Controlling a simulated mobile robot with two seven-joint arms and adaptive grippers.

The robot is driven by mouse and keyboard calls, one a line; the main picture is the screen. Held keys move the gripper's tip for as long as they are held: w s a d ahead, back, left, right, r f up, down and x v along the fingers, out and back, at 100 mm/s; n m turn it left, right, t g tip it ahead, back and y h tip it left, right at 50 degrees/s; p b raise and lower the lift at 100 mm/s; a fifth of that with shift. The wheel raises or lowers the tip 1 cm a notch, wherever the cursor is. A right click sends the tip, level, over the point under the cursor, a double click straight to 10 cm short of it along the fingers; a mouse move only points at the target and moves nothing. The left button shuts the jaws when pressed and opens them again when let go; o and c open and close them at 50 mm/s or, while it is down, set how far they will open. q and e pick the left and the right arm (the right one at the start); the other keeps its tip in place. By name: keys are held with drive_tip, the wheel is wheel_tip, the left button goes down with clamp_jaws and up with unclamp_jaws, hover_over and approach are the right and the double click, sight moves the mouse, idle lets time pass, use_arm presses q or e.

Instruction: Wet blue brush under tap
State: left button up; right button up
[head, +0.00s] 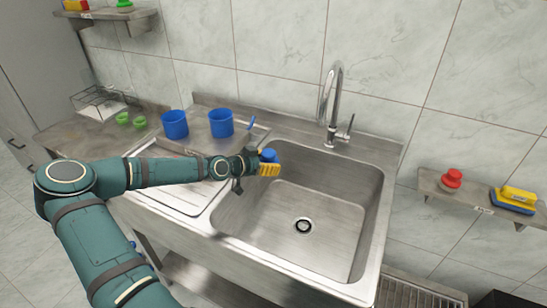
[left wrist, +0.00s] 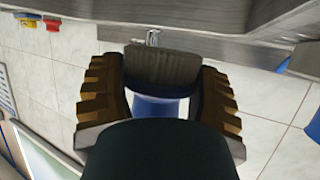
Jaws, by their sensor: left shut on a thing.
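The blue brush (head: 269,154) is in my left gripper (head: 267,162), over the left rim of the sink. In the left wrist view my left gripper (left wrist: 160,95) has ridged brownish fingers on both sides of the brush, whose blue part (left wrist: 155,105) shows below a grey, bristle-like block (left wrist: 165,65). The fingers hide part of the brush. The metal tap (head: 334,105) stands upright at the back of the sink, with a lever on its right. The brush is to the left of the tap and apart from it. No water stream shows. My right gripper is not in view.
The steel sink basin (head: 335,215) is empty with a drain (head: 303,226). Two blue cups (head: 175,124) (head: 221,123) stand behind my left forearm on the steel counter. A small blue item (head: 252,122) lies near them. A right shelf (head: 465,197) holds red and yellow-blue items.

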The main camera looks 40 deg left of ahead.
use_arm(q)
drive_tip(key=shift+w+d+f+b, duration=0.15)
drive_tip(key=shift+w+d+b, duration=0.1)
drive_tip(key=shift+d+b, duration=0.15)
drive_tip(key=shift+w+d+f+b, duration=0.15)
drive_tip(key=shift+w+d+b, duration=0.3)
drive_tip(key=shift+w+b, duration=0.05)
drive_tip(key=w+d+f+b, duration=0.2)
drive_tip(key=w+d+b, duration=0.4)
drive_tip(key=w+d, duration=0.1)
drive_tip(key=shift+w+d, duration=0.3)
drive_tip(key=shift+w, duration=0.45)
drive_tip(key=s+a+p, duration=0.4)
drive_tip(key=s+a, duration=0.1)
drive_tip(key=s, duration=0.1)
drive_tip(key=shift+a, duration=0.2)
idle(0.5)
